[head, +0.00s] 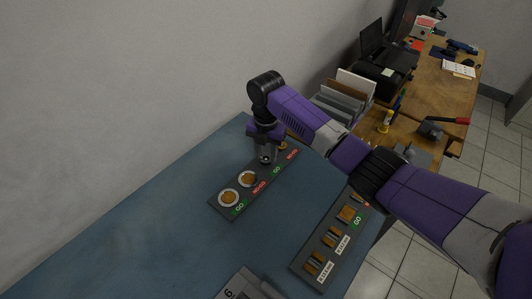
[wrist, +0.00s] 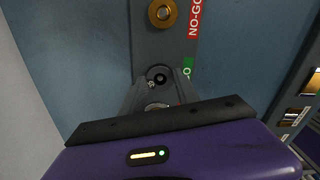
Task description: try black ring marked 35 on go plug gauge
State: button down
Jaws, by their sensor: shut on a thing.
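My gripper (head: 266,159) points down over the gauge board (head: 220,212). In the wrist view my gripper (wrist: 159,88) is shut on a small dark round piece, the black ring (wrist: 158,72), beside the green GO label (wrist: 187,68). The number on the ring cannot be read. The GO plug at this label is hidden by the ring and fingers, so I cannot tell whether the ring is around it or above it. The brass NO-GO plug (wrist: 162,13) stands bare farther along the board.
A second labelled board (head: 316,262) with brass pieces lies right. A grey device (head: 245,287) is at the front. The blue table (head: 150,220) is clear left.

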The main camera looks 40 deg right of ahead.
dwell(0.3)
jog(key=c, duration=0.8)
grip_release()
jog(key=shift+c, duration=0.2)
jog(key=c, duration=0.5)
jog(key=shift+r+p, duration=2)
jog(key=shift+r, duration=0.3)
jog(key=shift+o, duration=0.4)
jog(key=shift+f, duration=0.1)
